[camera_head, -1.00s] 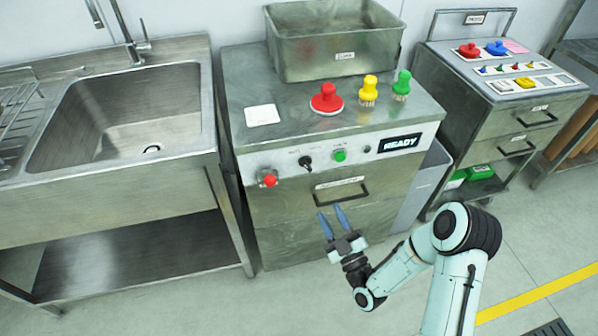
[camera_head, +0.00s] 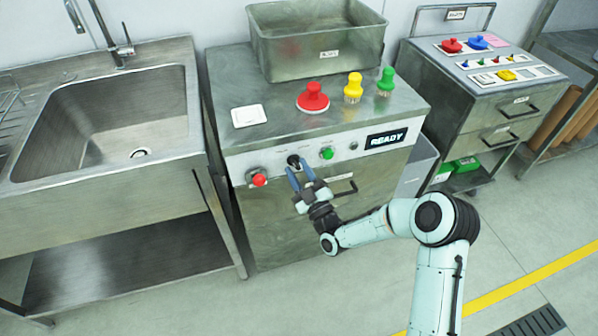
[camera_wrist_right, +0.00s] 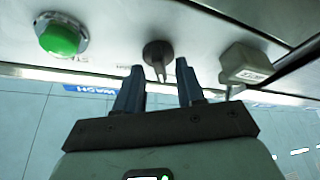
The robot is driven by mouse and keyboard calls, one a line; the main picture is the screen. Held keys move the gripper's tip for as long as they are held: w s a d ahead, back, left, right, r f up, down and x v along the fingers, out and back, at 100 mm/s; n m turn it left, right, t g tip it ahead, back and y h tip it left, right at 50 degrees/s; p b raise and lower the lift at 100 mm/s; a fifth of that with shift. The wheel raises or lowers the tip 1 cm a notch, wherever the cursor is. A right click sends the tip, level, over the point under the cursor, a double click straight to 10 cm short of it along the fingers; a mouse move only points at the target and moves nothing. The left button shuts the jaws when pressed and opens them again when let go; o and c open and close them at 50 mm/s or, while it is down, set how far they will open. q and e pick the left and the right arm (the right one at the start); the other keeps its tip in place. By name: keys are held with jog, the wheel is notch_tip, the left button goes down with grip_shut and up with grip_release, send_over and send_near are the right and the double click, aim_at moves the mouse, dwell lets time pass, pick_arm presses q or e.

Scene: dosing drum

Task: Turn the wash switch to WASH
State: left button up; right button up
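The wash switch is a small black knob (camera_head: 293,160) on the front panel of the steel cabinet, left of the green button (camera_head: 327,153). In the right wrist view the dark knob (camera_wrist_right: 157,52) has a narrow pointer and shows between and just beyond my fingertips. My right gripper (camera_head: 299,171) is open at the panel, its blue fingers pointing up at the knob. In the right wrist view the gripper (camera_wrist_right: 158,75) has a clear gap between its fingers. I cannot tell whether either finger touches the knob. My left gripper is not in view.
A red button (camera_head: 259,180) is left of the knob. A display (camera_head: 387,140) reads READY. The drawer handle (camera_head: 343,187) is just right of my gripper. Red (camera_head: 313,98), yellow (camera_head: 353,88) and green (camera_head: 386,82) knobbed tools stand on the cabinet top. A sink (camera_head: 105,120) is at left.

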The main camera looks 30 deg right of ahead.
grip_shut()
